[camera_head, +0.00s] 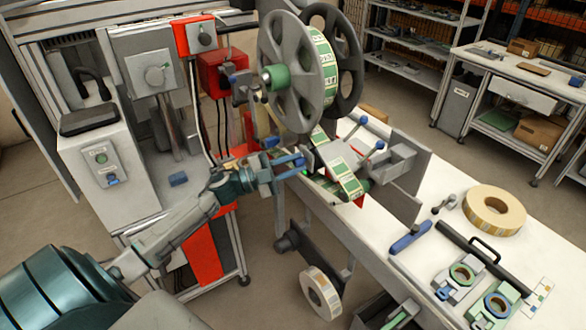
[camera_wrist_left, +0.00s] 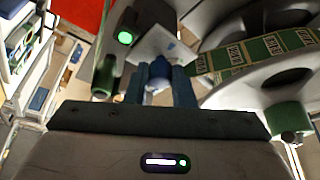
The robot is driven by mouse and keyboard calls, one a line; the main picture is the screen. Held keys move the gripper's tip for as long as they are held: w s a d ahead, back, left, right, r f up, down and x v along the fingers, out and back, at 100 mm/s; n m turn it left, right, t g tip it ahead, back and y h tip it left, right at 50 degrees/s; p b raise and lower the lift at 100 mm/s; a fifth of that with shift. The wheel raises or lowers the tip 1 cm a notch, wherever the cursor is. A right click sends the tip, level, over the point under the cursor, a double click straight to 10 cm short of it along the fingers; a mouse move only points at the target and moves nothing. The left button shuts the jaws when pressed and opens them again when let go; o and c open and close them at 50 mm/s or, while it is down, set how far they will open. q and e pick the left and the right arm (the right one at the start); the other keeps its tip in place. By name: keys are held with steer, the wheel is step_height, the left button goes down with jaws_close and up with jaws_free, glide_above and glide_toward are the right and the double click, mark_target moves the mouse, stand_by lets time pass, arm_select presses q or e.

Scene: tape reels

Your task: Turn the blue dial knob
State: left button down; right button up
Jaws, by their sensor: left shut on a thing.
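My left gripper (camera_head: 302,166) reaches in from the left to the front of the reel machine, below the large grey reel (camera_head: 291,72). In the left wrist view its two blue fingers (camera_wrist_left: 159,84) are closed around a small blue knob (camera_wrist_left: 160,67), with a pale plate behind it. In the head view the held knob is hidden or too small to tell from the blue fingers. My right gripper does not show in either view.
The green label tape (camera_head: 346,172) runs close to the right of my left gripper. Blue-tipped levers (camera_head: 379,146) stand beyond it. A white workbench (camera_head: 385,235) holds a tan tape roll (camera_head: 494,212).

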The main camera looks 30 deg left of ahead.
arm_select(q)
steer(key=shift+m+g, duration=0.6)
steer(key=shift+m, duration=0.7)
steer(key=shift+b, duration=0.3)
steer(key=c, duration=1.2)
jaws_free()
steer(key=shift+c, duration=0.2)
